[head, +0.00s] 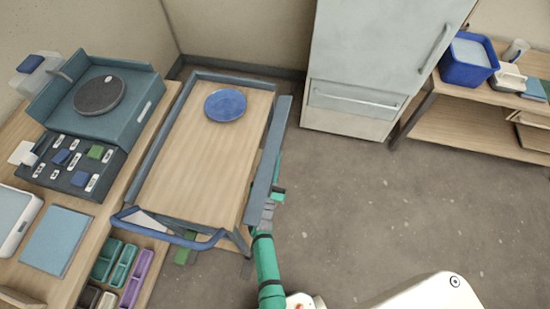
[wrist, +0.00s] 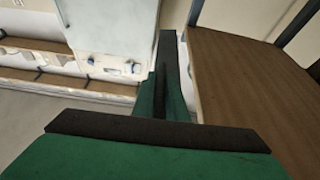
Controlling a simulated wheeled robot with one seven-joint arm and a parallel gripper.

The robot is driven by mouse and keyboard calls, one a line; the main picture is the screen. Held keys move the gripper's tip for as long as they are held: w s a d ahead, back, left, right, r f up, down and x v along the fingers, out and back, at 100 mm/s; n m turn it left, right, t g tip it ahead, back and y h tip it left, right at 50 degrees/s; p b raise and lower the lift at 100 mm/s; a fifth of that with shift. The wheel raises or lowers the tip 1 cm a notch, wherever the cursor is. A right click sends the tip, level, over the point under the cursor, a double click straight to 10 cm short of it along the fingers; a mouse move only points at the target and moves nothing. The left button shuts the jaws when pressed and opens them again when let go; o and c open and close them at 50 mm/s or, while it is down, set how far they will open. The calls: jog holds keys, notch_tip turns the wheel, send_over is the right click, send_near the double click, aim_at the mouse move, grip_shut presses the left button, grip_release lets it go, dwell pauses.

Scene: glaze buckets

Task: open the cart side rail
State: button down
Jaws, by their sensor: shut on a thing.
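The cart (head: 205,155) has a wooden top with blue-grey rails around it and a blue push handle (head: 170,232) at its near end. The right side rail (head: 267,160) runs along the top's right edge. It shows as a broad band, and I cannot tell its exact tilt. My gripper (head: 268,208) is at the near end of this rail, shut on it. In the wrist view my green fingers with dark pads (wrist: 160,112) are beside the wooden top (wrist: 235,85). The gripped part of the rail is mostly hidden there.
A blue plate (head: 226,105) lies on the cart's far half. A workbench (head: 125,190) with a turntable box (head: 98,95) and trays stands close on the left. A pale cabinet (head: 375,60) stands behind, and a shelf with a blue bucket (head: 468,62) is at right. The floor right of the cart is clear.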

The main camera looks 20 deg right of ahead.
jog(key=shift+f+m, duration=0.1)
jog(key=shift+m, duration=0.3)
jog(key=c, duration=1.8)
grip_release()
jog(key=shift+o, duration=0.2)
jog(key=shift+a, duration=0.1)
jog(key=v, duration=1)
jog(key=shift+s+a+f, duration=0.15)
jog(key=shift+s+a, duration=0.05)
jog(key=shift+s, duration=0.05)
